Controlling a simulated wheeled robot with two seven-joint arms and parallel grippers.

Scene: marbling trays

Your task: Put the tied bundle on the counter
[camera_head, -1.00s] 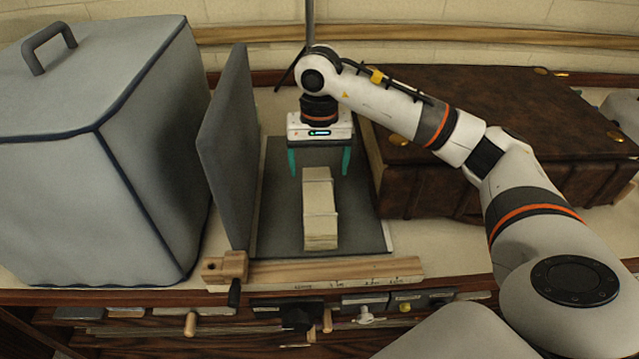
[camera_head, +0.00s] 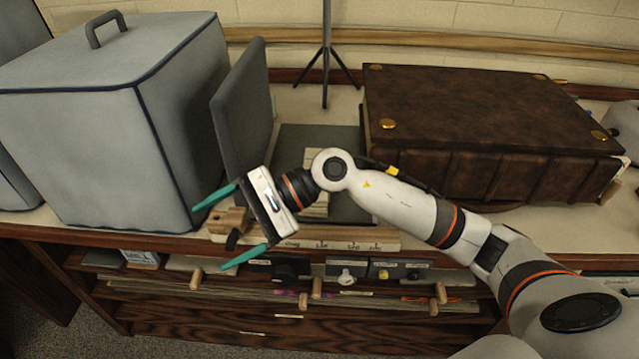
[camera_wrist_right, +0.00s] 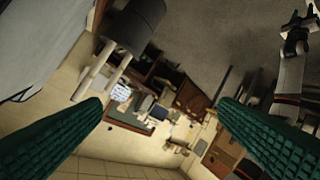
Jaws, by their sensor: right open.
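The pale tied bundle (camera_head: 319,137) lies on a dark grey board (camera_head: 292,143) on the counter (camera_head: 293,104). My right arm crosses in front of it and hides its middle; a lower piece shows below the wrist. My right gripper (camera_head: 210,238) is open and empty, with green fingers spread. It is left of the bundle, in front of the wooden clamp at the counter's front edge, and points away from the bundle. In the right wrist view the open fingers (camera_wrist_right: 161,103) have nothing between them. My left gripper is not in view.
A grey upright panel (camera_head: 242,100) stands left of the board, beside a large grey covered box (camera_head: 80,140). A big brown book (camera_head: 470,110) lies at right. A wooden strip (camera_head: 345,240) runs along the front. A thin stand (camera_head: 326,60) is behind. Drawers and shelves are below.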

